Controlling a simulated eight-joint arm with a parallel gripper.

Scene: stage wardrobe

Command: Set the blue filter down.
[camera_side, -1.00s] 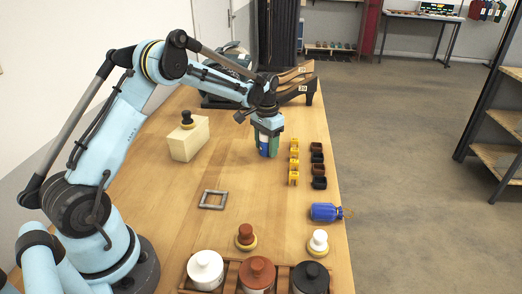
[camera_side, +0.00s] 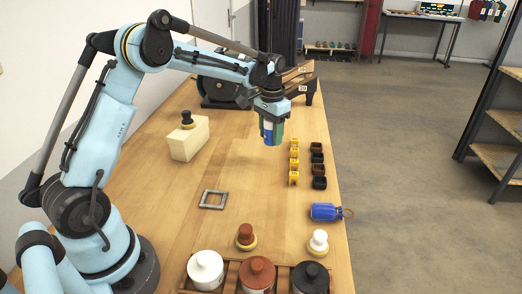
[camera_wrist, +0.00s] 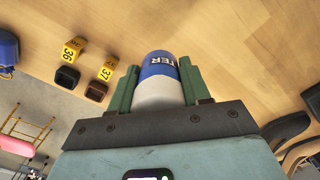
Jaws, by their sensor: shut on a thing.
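The blue filter (camera_wrist: 158,88) is a blue and white cylinder with the letters "TER" showing on its side. My gripper (camera_wrist: 160,68) has its green fingers on both sides of it and is shut on it. In the side view the filter (camera_side: 267,134) shows between the fingers of my gripper (camera_side: 271,139). It hangs roughly upright above the wooden table (camera_side: 245,180), with a gap below it.
Yellow numbered tags and small dark blocks (camera_side: 319,183) stand in rows along the right edge. A cream block (camera_side: 188,139) with a dark knob is at left, a grey square frame (camera_side: 213,200) in front. The table between is clear.

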